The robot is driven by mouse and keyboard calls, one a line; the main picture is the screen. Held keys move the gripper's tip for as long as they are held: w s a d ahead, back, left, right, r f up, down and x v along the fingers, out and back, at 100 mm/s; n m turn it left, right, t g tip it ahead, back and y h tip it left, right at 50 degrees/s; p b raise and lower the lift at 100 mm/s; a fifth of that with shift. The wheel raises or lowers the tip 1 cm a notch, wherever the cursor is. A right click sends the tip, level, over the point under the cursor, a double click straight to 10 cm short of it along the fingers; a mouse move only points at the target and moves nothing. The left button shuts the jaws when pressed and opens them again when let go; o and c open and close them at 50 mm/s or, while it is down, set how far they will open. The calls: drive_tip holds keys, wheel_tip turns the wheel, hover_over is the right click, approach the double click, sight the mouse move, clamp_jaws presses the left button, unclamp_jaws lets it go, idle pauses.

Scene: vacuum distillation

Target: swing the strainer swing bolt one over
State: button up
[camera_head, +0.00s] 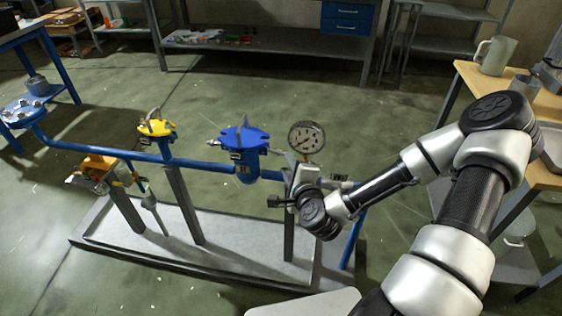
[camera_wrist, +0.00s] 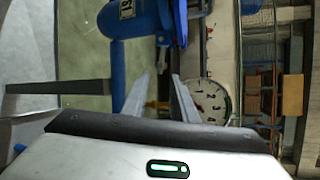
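The blue strainer (camera_head: 246,168) stands on the blue pipe (camera_head: 200,163) left of the gauge, with a blue flanged lid and a grey upright piece on top. Its blue body also shows at the top of the wrist view (camera_wrist: 128,20). I cannot tell swing bolt one from the other small parts around the lid. My gripper (camera_wrist: 158,80) has two grey fingers apart, with nothing seen between them. In the head view my wrist is right of and below the strainer, in front of the gauge post, and the fingers are hard to make out.
A pressure gauge (camera_head: 306,138) rises close behind my wrist and shows right of the fingers in the wrist view (camera_wrist: 207,100). A yellow-topped fitting (camera_head: 157,128) and an orange unit (camera_head: 97,170) sit further left on the rig. A wooden-topped table (camera_head: 545,175) stands at right.

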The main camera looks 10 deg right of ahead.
sight(281, 152)
drive_tip(key=b+x, duration=0.1)
drive_tip(key=x, duration=0.7)
drive_tip(key=shift+w+b, duration=0.3)
drive_tip(key=shift+w, duration=0.15)
clamp_jaws()
